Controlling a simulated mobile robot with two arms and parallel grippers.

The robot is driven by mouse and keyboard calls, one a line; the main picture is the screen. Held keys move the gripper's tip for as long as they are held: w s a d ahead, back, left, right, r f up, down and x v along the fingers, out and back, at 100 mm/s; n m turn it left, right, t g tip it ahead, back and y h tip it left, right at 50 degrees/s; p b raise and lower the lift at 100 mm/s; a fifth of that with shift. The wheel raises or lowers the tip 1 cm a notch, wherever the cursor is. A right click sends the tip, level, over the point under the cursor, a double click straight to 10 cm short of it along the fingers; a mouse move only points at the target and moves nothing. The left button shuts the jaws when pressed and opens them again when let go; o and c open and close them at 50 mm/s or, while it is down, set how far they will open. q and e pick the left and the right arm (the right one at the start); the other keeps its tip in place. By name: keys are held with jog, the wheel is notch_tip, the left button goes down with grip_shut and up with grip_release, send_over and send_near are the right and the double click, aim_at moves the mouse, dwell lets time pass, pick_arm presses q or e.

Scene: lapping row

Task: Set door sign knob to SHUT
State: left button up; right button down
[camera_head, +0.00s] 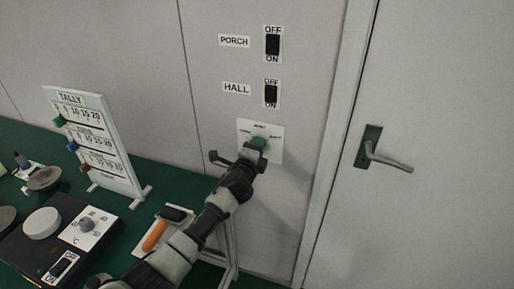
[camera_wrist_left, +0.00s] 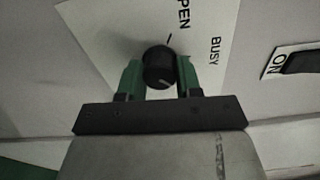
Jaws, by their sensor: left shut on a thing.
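The door sign plate (camera_head: 275,152) is a white panel on the wall, below the HALL switch. Its lettering is too small to read in the head view. In the left wrist view, the sign plate (camera_wrist_left: 100,28) shows OPEN, partly cut off, and BUSY; the word SHUT is not visible. The black round knob (camera_wrist_left: 158,66) has a pale mark low on its face, pointing down and slightly right in that view. My left gripper (camera_wrist_left: 158,76) has its green fingers on both sides of the knob, shut on it. In the head view my left gripper (camera_head: 258,143) covers the knob. My right gripper is not in view.
PORCH (camera_head: 272,44) and HALL (camera_head: 271,94) switches are on the wall above. A door handle (camera_head: 385,155) is to the right. A TALLY board (camera_head: 122,160), a black control box (camera_head: 60,240) and an orange-handled tool (camera_head: 155,235) are on the green table at left.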

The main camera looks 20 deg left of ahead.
pick_arm(q)
jog(key=shift+f+m, duration=0.1)
jog(key=shift+m, duration=1.1)
jog(key=o, duration=0.9)
jog(key=shift+s, duration=0.15)
jog(key=s, duration=1)
jog(key=shift+s+a, duration=0.2)
jog(key=shift+s, duration=0.1)
